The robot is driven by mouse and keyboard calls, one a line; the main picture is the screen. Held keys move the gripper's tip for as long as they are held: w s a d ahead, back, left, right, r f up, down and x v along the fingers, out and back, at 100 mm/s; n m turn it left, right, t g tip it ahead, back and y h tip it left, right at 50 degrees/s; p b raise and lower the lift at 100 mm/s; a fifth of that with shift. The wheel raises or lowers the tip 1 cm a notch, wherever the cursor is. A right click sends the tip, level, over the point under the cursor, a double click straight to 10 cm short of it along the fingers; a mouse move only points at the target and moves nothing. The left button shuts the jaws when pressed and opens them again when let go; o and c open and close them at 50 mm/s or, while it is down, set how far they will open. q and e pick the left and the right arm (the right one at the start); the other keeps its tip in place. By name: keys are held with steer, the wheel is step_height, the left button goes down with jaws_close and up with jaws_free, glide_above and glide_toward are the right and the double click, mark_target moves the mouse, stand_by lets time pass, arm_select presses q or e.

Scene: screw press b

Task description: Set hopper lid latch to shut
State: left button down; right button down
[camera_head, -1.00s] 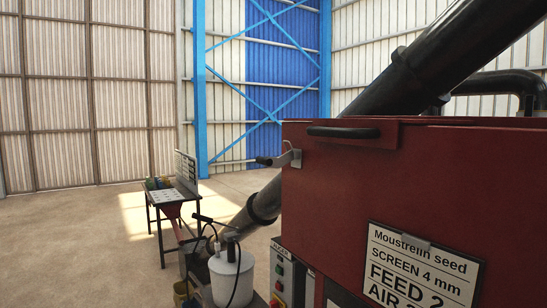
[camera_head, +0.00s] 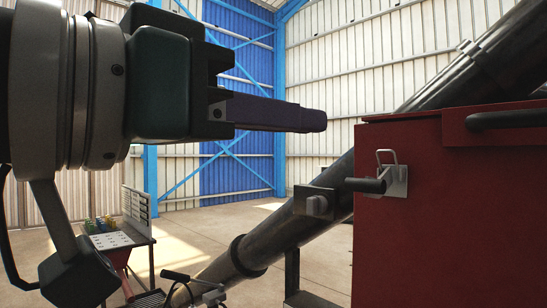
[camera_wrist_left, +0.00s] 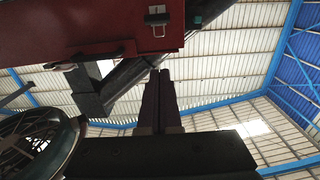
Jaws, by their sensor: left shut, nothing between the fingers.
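The hopper lid latch (camera_head: 385,178) is a pale metal plate with a wire loop and a dark lever knob sticking out to the left. It sits near the top left corner of the red hopper (camera_head: 440,240), just under the lid edge. The latch also shows at the top of the left wrist view (camera_wrist_left: 157,20). My left gripper (camera_head: 318,121) is shut and empty, its fingers pointing right, apart from the latch and higher and to its left in the head view. Its closed fingers show in the left wrist view (camera_wrist_left: 160,78). My right gripper is not in view.
A dark lid handle (camera_head: 505,118) sticks out of the hopper to the right of the latch. A black pipe (camera_head: 275,225) slants behind the hopper's left side. A small table (camera_head: 120,240) stands farther off at the left.

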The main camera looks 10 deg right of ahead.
arm_select(q)
steer(key=p, duration=0.5)
glide_above(349, 182)
steer(key=s+a, duration=0.2)
steer(key=s, duration=0.1)
steer(key=shift+w+d+f+p, duration=0.1)
steer(key=shift+d+f+p, duration=0.15)
steer(key=shift+f, duration=0.7)
steer(key=shift+w+d+f+p, duration=0.1)
steer(key=shift+d+f+p, duration=0.15)
steer(key=shift+f, duration=0.7)
steer(key=shift+f+t+h+b, duration=0.5)
steer(key=shift+f+b, duration=0.25)
steer(key=shift+b, duration=1.65)
steer(key=w+d+f+t+h+b, duration=0.2)
steer(key=f+h+b, duration=0.4)
steer(key=b, duration=2.5)
step_height(349, 182, down, 3)
steer(key=shift+w+d+r+t, duration=0.1)
steer(key=shift+w+d+t, duration=0.3)
steer(key=shift+d+t, duration=0.65)
